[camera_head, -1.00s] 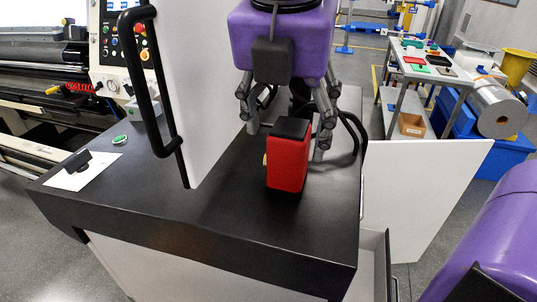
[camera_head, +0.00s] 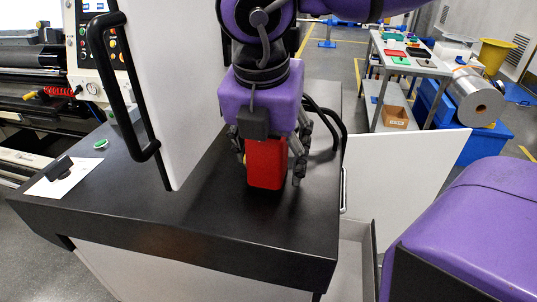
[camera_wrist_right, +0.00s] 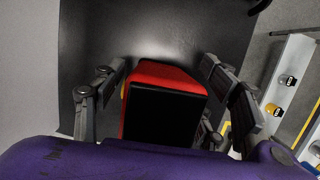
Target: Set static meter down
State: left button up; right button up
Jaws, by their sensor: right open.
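The static meter (camera_head: 266,165) is a red block with a black top, standing upright on the black cabinet top (camera_head: 190,215). In the right wrist view the static meter (camera_wrist_right: 163,112) lies between the fingers, with its black face toward the camera. My right gripper (camera_head: 270,172) is lowered over the meter from above, its fingers on either side. In the right wrist view the right gripper (camera_wrist_right: 160,95) is open, with a gap between its fingers and the meter. My left gripper is not in view.
A white panel with a black handle (camera_head: 120,90) stands to the left of the gripper. A sheet with a black object (camera_head: 60,175) and a green button (camera_head: 100,144) lie at the left. An open drawer (camera_head: 355,260) is below right. Black cables (camera_head: 335,125) are behind.

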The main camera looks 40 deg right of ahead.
jog(key=shift+s, duration=0.1)
jog(key=c, duration=1.4)
jog(key=shift+r, duration=0.45)
notch_tip(320, 180, up, 27)
jog(key=shift+r+b, duration=0.1)
jog(key=shift+b, duration=0.4)
